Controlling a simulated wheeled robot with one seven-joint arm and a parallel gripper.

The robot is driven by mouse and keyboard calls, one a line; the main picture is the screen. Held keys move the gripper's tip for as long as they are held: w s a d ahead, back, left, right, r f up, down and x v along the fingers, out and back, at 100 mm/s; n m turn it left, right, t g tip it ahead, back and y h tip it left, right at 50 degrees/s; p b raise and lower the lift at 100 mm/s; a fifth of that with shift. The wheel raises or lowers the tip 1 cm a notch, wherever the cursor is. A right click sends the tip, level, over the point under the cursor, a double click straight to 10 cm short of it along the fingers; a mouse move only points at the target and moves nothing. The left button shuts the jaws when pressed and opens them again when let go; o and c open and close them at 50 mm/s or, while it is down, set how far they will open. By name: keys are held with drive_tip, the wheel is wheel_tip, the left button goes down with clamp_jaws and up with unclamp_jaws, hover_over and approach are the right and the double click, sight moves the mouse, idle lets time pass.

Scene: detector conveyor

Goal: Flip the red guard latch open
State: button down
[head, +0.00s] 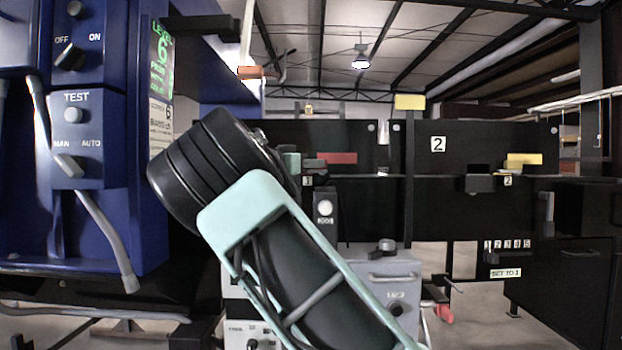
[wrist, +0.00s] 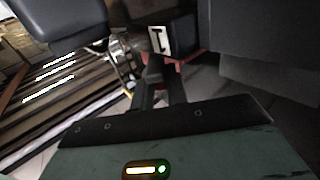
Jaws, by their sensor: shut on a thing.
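The red guard latch shows in the head view as a flat red bar (head: 337,157) on the dark panel, just right of my arm. In the wrist view, red parts of it (wrist: 152,60) show at and beyond my fingertips. My gripper (wrist: 157,76) has its two dark fingers close together at the red part, shut on it. The exact grip is dark and hard to make out. In the head view my arm hides most of my gripper. A white label marked 1 (head: 307,180) sits below the bar, and a white label (wrist: 157,39) shows just past the fingertips.
A yellow bar (head: 525,158) with a label 2 is on the panel to the right. A blue control cabinet (head: 100,140) with switches stands close on the left. A grey box (head: 390,275) with a handle is below the panel. Floor shows at the lower right.

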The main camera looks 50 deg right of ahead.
drive_tip(key=s+n+t+y+b, duration=0.1)
drive_tip(key=n+t+b, duration=0.2)
drive_tip(key=t+b, duration=0.2)
drive_tip(key=s+n+t+y+b, duration=0.1)
drive_tip(key=n+t+b, duration=0.2)
drive_tip(key=b, duration=0.7)
drive_tip(key=s+n+t+y+b, duration=0.1)
drive_tip(key=n+t+b, duration=0.3)
drive_tip(key=t+b, duration=0.3)
drive_tip(key=shift+d+f+y+b, duration=0.1)
drive_tip(key=shift+d+y+b, duration=0.3)
drive_tip(key=shift+b, duration=0.05)
drive_tip(key=c, duration=1.7)
unclamp_jaws()
drive_tip(key=shift+b, duration=0.3)
